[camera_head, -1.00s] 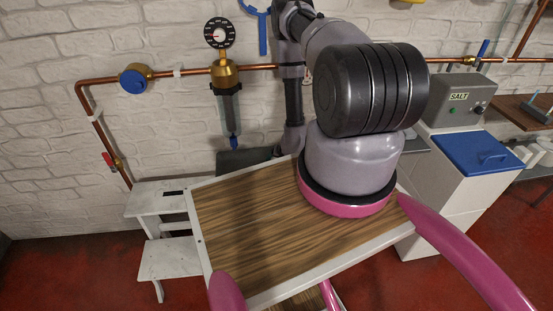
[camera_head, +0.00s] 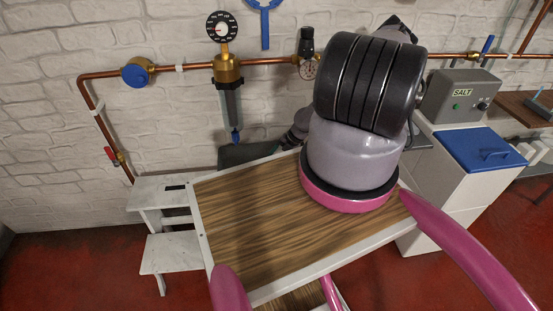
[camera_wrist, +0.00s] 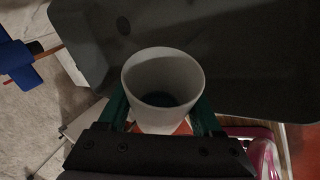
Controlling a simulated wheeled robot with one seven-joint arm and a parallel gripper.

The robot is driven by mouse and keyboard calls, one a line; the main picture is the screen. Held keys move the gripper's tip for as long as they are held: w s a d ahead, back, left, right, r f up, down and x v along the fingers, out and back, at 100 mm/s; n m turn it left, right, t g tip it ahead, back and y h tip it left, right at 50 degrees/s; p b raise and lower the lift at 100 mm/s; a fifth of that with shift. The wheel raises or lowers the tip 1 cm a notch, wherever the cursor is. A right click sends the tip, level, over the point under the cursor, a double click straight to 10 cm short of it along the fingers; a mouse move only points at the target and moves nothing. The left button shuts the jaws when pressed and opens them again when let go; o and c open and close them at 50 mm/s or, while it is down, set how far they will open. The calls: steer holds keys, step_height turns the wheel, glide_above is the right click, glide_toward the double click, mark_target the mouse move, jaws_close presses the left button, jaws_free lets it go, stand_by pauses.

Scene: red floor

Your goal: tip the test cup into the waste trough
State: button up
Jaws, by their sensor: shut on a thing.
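The test cup (camera_wrist: 163,90) is a pale, round, open-topped cup in the middle of the wrist view, with something dark blue at its bottom. My gripper (camera_wrist: 162,112) has its green fingers on both sides of the cup and is shut on it. The cup's mouth faces the wrist camera; I cannot tell its exact tilt. The waste trough (camera_wrist: 235,65) is a large dark grey basin just beyond the cup. In the head view, part of the trough (camera_head: 240,154) shows behind my tray, and my arm hides the gripper and cup.
A copper pipe with a blue valve (camera_head: 135,74), a clear filter (camera_head: 232,98) and a gauge (camera_head: 222,27) runs along the brick wall. White steps (camera_head: 165,230) stand left. A grey salt box (camera_head: 463,95) and a blue-lidded white bin (camera_head: 480,150) stand right.

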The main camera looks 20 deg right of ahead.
steer(key=shift+w+d+r+m+g+y, duration=0.1)
steer(key=shift+r+m+g+y, duration=0.4)
steer(key=shift+g+y, duration=0.45)
steer(key=shift+w+d+r+m+g+y, duration=0.1)
steer(key=shift+r+m+g+y, duration=0.2)
steer(key=shift+r+g+y, duration=0.65)
steer(key=shift+f+y, duration=0.15)
steer(key=shift+y, duration=0.15)
steer(key=shift+d+f, duration=0.1)
stand_by(0.9)
